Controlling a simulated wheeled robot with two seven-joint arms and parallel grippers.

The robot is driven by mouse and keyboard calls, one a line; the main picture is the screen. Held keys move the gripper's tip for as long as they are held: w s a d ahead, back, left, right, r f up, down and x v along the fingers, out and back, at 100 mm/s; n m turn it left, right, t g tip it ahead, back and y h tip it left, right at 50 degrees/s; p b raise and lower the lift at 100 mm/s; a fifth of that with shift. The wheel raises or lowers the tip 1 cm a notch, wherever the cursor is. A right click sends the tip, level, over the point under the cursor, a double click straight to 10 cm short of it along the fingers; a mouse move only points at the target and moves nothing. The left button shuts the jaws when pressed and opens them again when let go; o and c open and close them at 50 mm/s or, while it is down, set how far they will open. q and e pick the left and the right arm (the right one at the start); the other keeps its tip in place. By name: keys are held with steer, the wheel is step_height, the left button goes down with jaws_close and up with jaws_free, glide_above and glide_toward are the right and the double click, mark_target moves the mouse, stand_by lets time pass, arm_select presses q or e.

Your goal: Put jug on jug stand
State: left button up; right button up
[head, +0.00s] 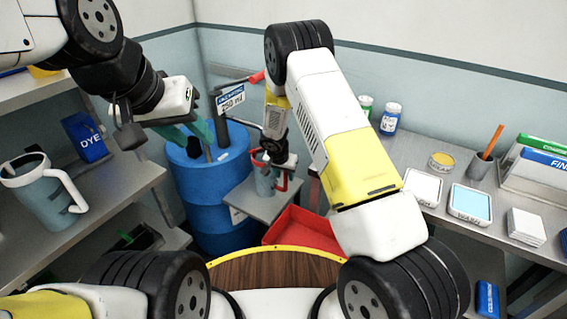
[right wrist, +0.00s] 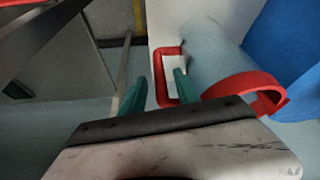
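A blue-grey jug with a red rim and red handle (head: 264,184) appears upright on a small grey platform (head: 283,207) beside the blue barrel. It is tilted across the right wrist view (right wrist: 215,62). My right gripper (right wrist: 157,88) is open at this jug's handle, with one teal finger on each side of the handle's outer bar; contact cannot be told. In the head view my right gripper (head: 274,158) partly hides the jug. My left gripper (head: 198,140) is open and empty above the barrel. Which surface is the jug stand is not clear.
Another jug with a white handle (head: 43,196) and a blue DYE box (head: 84,138) stand on the left shelf. The blue barrel (head: 205,180) stands between. A 250 ml sign (head: 230,98) and red tray (head: 303,232) are near. Bottles and trays cover the right bench (head: 415,216).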

steer(key=s+d+r, duration=0.3)
steer(key=s+r, duration=0.1)
steer(key=r, duration=0.6)
steer(key=s+d+r+y, duration=0.15)
steer(key=s+r, duration=0.35)
steer(key=r, duration=0.5)
steer(key=s+d+r, duration=0.3)
steer(key=s+r, duration=0.1)
steer(key=r, duration=0.6)
steer(key=s+d+r+n+t+y, duration=0.1)
steer(key=s+r, duration=0.4)
steer(key=s, duration=0.6)
steer(key=s+d+r+n+t+y, duration=0.1)
steer(key=s+r+n, duration=0.3)
steer(key=s, duration=0.7)
steer(key=shift+d+r, duration=0.45)
steer(key=shift+r, duration=0.35)
